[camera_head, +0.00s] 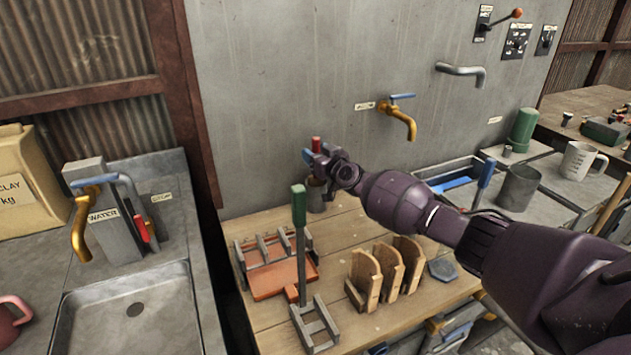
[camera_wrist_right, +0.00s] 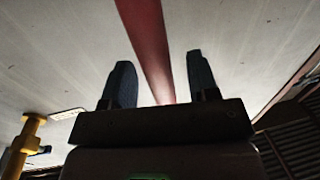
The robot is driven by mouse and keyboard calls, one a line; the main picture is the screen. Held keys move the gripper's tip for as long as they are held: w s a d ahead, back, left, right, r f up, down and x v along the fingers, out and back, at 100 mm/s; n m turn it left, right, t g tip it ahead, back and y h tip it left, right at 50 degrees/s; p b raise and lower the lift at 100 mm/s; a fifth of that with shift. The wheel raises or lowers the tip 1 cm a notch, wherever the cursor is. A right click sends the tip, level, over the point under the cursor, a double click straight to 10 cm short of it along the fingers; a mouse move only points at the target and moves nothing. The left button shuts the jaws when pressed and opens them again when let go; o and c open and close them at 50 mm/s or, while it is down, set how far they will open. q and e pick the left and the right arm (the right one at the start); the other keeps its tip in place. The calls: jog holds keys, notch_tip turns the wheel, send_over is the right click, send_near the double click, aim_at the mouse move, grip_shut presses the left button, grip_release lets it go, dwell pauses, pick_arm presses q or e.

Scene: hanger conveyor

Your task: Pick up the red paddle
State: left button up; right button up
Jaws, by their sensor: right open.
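The red paddle shows as a short red handle end (camera_head: 316,143) standing up at the back of the wooden table, just beyond my right gripper (camera_head: 311,158). A dark cup (camera_head: 316,196) stands below it; the gripper hides how the paddle meets the cup. In the right wrist view the long red handle (camera_wrist_right: 148,40) runs down between the two dark fingers of the gripper (camera_wrist_right: 160,88). The fingers are apart, with a gap on each side of the handle. My left gripper is not in view.
A green-handled tool (camera_head: 299,205) stands upright on the table. Near it are a red-brown tray (camera_head: 283,281) and a wooden rack (camera_head: 367,280). A yellow tap (camera_head: 402,122) juts from the grey wall to the right. A sink (camera_head: 133,310) is at the left.

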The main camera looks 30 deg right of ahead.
jog(key=shift+w, duration=0.1)
jog(key=c, duration=1)
jog(key=shift+r, duration=0.15)
